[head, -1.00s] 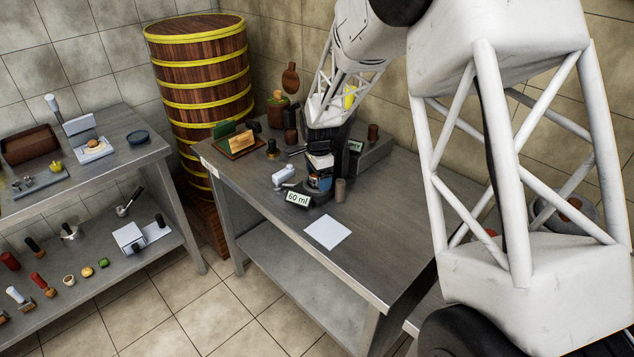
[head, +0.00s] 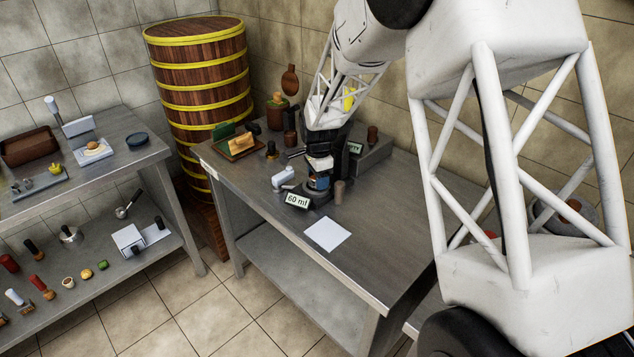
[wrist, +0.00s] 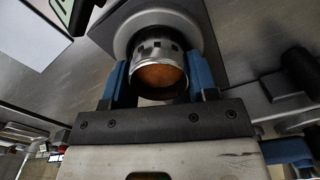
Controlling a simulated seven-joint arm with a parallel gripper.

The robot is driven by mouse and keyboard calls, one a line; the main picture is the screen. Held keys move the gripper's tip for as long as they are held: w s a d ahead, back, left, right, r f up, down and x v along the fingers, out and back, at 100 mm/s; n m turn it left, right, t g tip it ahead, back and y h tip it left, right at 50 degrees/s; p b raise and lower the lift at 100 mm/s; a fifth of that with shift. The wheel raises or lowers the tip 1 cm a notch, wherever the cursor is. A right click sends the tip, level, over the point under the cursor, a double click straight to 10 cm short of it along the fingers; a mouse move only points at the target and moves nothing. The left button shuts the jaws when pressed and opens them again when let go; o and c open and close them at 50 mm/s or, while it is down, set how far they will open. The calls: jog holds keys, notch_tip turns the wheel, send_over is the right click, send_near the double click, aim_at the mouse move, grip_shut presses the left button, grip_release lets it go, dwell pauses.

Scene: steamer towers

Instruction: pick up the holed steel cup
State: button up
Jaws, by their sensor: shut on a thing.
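The holed steel cup (wrist: 157,47) shows in the wrist view as a silver cylinder with dark square holes around its wall and something orange-brown inside. My gripper (wrist: 159,82) is shut on it, with a blue finger against each side. The cup is at a round grey base (wrist: 128,40) on a dark square plate; I cannot tell whether it is touching that base or just above it. In the head view my gripper (head: 319,181) is low over the table beside the "60 ml" sign (head: 297,201), and the cup is mostly hidden there.
A brown cylinder (head: 339,192) stands close to the right of my gripper. A white handled thing (head: 283,178) is close to the left. A white sheet (head: 328,234) lies on the steel table (head: 375,258), whose front part is clear. A tall wooden steamer tower (head: 200,100) stands behind left.

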jog(key=shift+r, duration=0.15)
jog(key=shift+r, duration=1.4)
jog(key=shift+s+r, duration=0.2)
jog(key=shift+r, duration=0.1)
jog(key=s+d, duration=0.1)
jog(key=s, duration=0.6)
jog(key=s+d+r, duration=0.1)
jog(key=s+d, duration=0.1)
jog(key=s, duration=0.6)
jog(key=shift+d+r, duration=0.2)
jog(key=shift+d, duration=0.1)
jog(key=shift+s, duration=0.1)
jog(key=o, duration=0.7)
jog(key=shift+c, duration=0.2)
jog(key=c, duration=0.9)
